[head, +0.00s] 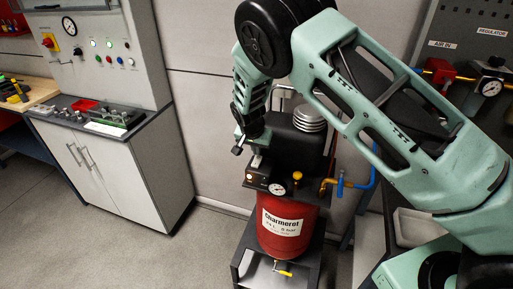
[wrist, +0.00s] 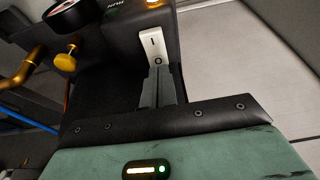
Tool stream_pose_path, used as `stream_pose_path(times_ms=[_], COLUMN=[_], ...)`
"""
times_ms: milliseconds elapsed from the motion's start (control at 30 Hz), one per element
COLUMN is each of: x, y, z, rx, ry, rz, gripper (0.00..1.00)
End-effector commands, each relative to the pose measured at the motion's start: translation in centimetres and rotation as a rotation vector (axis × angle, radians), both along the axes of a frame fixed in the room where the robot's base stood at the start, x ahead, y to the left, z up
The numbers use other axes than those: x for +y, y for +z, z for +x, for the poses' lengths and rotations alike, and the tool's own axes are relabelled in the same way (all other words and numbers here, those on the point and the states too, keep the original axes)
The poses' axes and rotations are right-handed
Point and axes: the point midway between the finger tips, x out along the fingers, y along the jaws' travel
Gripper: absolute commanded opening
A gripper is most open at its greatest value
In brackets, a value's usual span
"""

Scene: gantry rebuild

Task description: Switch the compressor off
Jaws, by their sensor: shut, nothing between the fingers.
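The compressor has a red tank (head: 283,230) with a white label, a black motor housing and a small black control box (head: 262,172). In the wrist view the box carries a white rocker switch (wrist: 153,43) marked I and O, with an amber lamp (wrist: 154,3) glowing beside the word RUN. My gripper (wrist: 158,72) is shut and empty, its fingertips at the O end of the rocker. I cannot tell whether they touch it or which way the rocker is tilted. In the head view my arm reaches down to the box from above.
A pressure gauge (head: 277,189), a brass-yellow knob (head: 298,176) and a blue-handled valve (head: 340,186) sit right of the box. A yellow-handled drain valve (head: 284,272) is under the tank. A white control cabinet (head: 115,180) stands left; open floor lies between.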

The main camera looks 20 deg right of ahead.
Motion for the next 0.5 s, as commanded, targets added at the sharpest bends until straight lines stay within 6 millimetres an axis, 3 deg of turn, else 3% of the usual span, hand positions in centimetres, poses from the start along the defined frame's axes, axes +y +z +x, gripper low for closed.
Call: stream_pose_path(times_ms=[200, 500], x=[-0.1, -0.1], y=[-1.5, -1.8], z=[0.2, 0.2], rx=[0.001, -0.001], ry=[0.001, 0.000], rz=[0.000, 0.001], gripper=[0.00, 0.00])
